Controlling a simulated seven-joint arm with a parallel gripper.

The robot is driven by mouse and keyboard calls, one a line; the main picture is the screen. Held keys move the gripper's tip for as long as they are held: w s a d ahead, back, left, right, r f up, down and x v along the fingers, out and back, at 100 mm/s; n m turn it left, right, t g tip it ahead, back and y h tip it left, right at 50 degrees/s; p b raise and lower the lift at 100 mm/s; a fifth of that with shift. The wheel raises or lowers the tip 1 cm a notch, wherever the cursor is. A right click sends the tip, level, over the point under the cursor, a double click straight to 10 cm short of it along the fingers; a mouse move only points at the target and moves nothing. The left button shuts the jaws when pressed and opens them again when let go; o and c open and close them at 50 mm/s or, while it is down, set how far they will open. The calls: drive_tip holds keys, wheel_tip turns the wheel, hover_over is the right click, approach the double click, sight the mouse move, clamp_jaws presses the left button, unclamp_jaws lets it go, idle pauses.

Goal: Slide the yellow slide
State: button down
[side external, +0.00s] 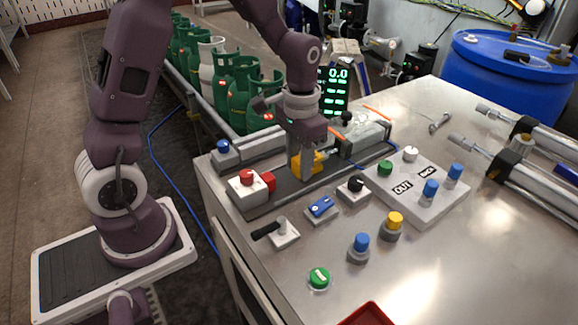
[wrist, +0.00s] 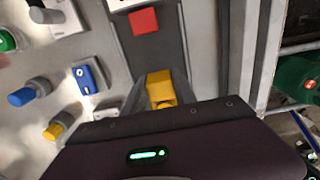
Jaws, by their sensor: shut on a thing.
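The yellow slide (side external: 318,160) sits on a dark grey track (side external: 285,190) on the metal bench, between a red block on its left and a grey cylinder unit on its right. My gripper (side external: 306,172) reaches down onto the slide and is shut on it. In the wrist view the yellow slide (wrist: 160,88) shows just beyond my gripper, its lower part hidden by the gripper body. The red block (wrist: 144,21) is at the far end of the track, with bare track between it and the slide.
Beside the track are a red push button (side external: 247,177), a blue switch (side external: 321,206), a black knob (side external: 356,184) and a lever (side external: 282,230). A white OUT panel (side external: 420,190) stands right. Green gas cylinders (side external: 240,95) line up behind. The bench front right is clear.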

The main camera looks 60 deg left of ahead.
drive_tip(key=shift+w+r, duration=0.1)
drive_tip(key=shift+w, duration=0.2)
drive_tip(key=c, duration=1)
unclamp_jaws()
wheel_tip(320, 180, up, 7)
drive_tip(key=s+d+r+t, duration=0.2)
drive_tip(key=s+r, duration=0.2)
drive_tip(key=s, duration=0.5)
drive_tip(key=s+d+r+t, duration=0.2)
drive_tip(key=s+r, duration=0.3)
drive_tip(key=s, duration=0.5)
drive_tip(key=shift+s+d+t, duration=0.25)
drive_tip(key=shift+d+t, duration=0.1)
drive_tip(key=shift+t, duration=0.45)
